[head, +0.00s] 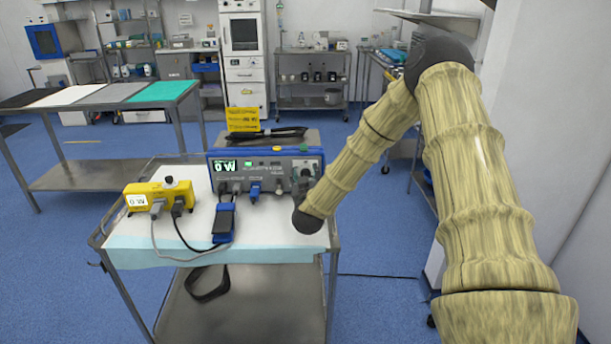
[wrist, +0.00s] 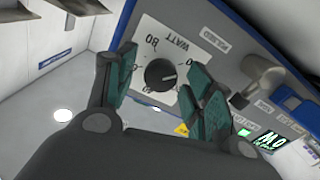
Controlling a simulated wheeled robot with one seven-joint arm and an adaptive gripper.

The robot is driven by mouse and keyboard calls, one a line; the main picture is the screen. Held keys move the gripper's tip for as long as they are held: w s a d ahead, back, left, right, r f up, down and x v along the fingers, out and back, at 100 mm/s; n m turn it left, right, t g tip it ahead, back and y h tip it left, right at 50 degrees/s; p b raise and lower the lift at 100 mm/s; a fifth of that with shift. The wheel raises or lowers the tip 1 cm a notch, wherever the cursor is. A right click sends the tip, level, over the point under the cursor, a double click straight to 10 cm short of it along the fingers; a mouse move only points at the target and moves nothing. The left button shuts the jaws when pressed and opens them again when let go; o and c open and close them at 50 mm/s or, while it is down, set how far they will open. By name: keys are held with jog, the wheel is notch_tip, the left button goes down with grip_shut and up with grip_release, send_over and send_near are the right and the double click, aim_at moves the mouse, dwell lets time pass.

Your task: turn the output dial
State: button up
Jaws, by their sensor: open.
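The output dial (wrist: 160,73) is a black round knob on a white scale plate marked WATT, on the grey front panel of a blue-edged unit (head: 230,173). A white pointer line shows on the knob. My gripper (wrist: 164,84) is open, with one green-padded finger on each side of the dial in the wrist view. I cannot tell whether the pads touch it. In the head view my gripper (head: 302,182) is small at the unit's right end and covers much of the dial there. The unit's green display (head: 225,166) reads 0 W.
A yellow box (head: 150,193) with a 0 W readout stands left on the draped cart (head: 280,248). Cables and a blue-black pedal (head: 224,220) lie before the unit. A grey connector (wrist: 262,82) juts out beside the dial. A yellow note (head: 243,120) stands behind.

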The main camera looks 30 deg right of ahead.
jog(key=shift+c, duration=0.2)
jog(key=shift+w, duration=0.1)
jog(key=c, duration=1)
